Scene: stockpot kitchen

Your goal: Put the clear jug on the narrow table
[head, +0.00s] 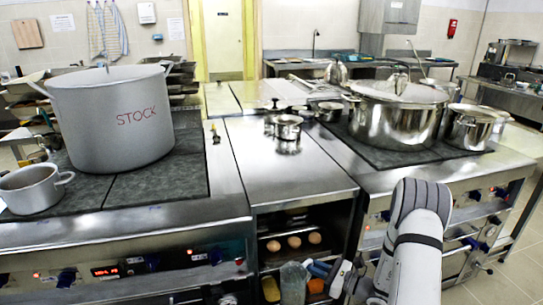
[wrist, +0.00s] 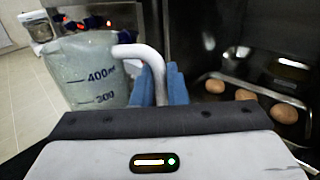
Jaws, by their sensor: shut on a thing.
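The clear jug (wrist: 92,75) has blue measuring marks and a white handle. It fills the left of the wrist view and looks roughly upright. My gripper (wrist: 162,84) has blue fingers closed around the handle. In the head view the jug (head: 293,284) is low in the middle, in front of the open shelves, with my gripper (head: 318,270) at its right side. Its bottom is cut off by the picture edge. A narrow steel worktop (head: 285,165) runs between the two stoves; I cannot tell whether it is the narrow table.
A shelf tray holds brown eggs (head: 294,242), also at right in the wrist view (wrist: 245,95). Yellow (head: 270,289) and orange (head: 316,286) items lie below. A STOCK pot (head: 112,125) stands left, shiny pots (head: 396,115) right. The worktop's front half is clear.

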